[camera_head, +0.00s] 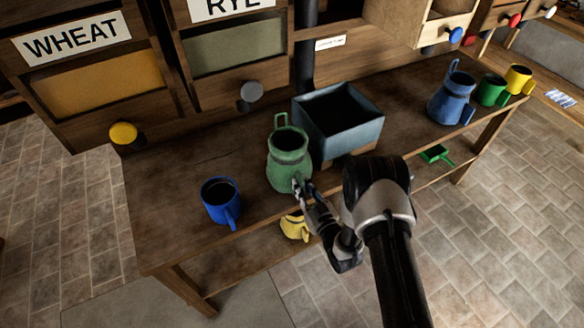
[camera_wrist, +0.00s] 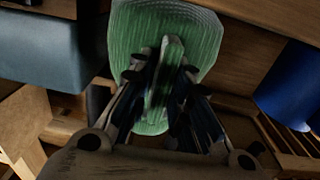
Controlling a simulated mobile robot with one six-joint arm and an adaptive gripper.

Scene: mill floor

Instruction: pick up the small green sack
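The small green sack (camera_head: 288,162) looks like a ribbed, jug-shaped body with a loop at its top back and a tab at its front. It stands upright on the table, left of the grey-blue bin. My gripper (camera_head: 299,188) reaches its front from the lower right. In the wrist view the sack (camera_wrist: 170,30) fills the upper middle, and my gripper (camera_wrist: 166,78) has a finger on each side of the green front tab, closed in against it. The sack's underside is hidden there. I see no gap between the sack and the tabletop.
The open bin (camera_head: 340,125) stands close right of the sack. A blue mug (camera_head: 219,208) is at the left. A blue jug-shaped sack (camera_head: 450,98), a green mug (camera_head: 491,90) and a yellow mug (camera_head: 518,79) stand far right. A yellow item (camera_head: 294,228) is below the tabletop.

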